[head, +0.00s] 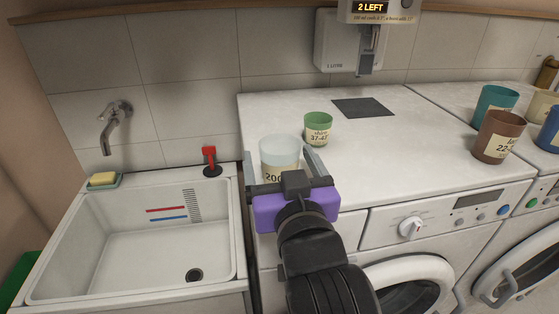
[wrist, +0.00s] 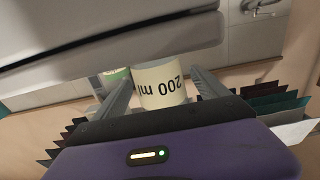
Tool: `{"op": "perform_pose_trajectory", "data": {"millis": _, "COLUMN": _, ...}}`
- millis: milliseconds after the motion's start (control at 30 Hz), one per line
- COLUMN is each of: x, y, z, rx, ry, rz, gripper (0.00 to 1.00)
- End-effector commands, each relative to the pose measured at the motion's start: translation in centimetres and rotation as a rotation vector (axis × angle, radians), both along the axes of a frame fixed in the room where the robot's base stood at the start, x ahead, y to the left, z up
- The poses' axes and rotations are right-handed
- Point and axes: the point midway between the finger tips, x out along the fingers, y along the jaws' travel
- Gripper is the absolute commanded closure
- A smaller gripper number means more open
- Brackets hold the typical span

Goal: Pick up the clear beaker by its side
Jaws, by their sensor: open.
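The clear beaker (head: 279,153) stands upright on the left end of the white washing machine top, near its front edge. Its lower front is partly hidden by my gripper in the head view. In the wrist view its label reading "200 ml" (wrist: 160,84) appears upside down between my fingers. My gripper (head: 281,167), with a purple body, is open, one finger on each side of the beaker. I cannot tell whether either finger touches it.
A green cup (head: 318,129) stands close behind and right of the beaker. A brown cup (head: 497,137) and a teal cup (head: 494,105) stand far right. A sink (head: 140,244) with a red-handled item (head: 210,160) lies left. A dispenser (head: 349,42) hangs above.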

Motion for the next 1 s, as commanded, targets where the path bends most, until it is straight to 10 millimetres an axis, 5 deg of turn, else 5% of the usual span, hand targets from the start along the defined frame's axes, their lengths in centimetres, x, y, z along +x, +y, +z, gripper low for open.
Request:
{"op": "perform_pose_trajectory", "data": {"millis": 200, "x": 2.4, "y": 0.8, "z": 0.1, "rx": 0.001, "ry": 0.001, "rz": 0.001, "gripper": 0.16}}
{"op": "perform_pose_trajectory", "data": {"millis": 467, "x": 2.7, "y": 0.9, "z": 0.0, "rx": 0.0, "ry": 0.0, "rz": 0.001, "gripper": 0.16}}
{"op": "perform_pose_trajectory", "data": {"millis": 800, "x": 2.7, "y": 0.9, "z": 0.0, "rx": 0.0, "ry": 0.0, "rz": 0.001, "gripper": 0.79}}
{"op": "perform_pose_trajectory", "data": {"millis": 1000, "x": 2.7, "y": 0.9, "z": 0.0, "rx": 0.0, "ry": -0.001, "rz": 0.001, "gripper": 0.82}}
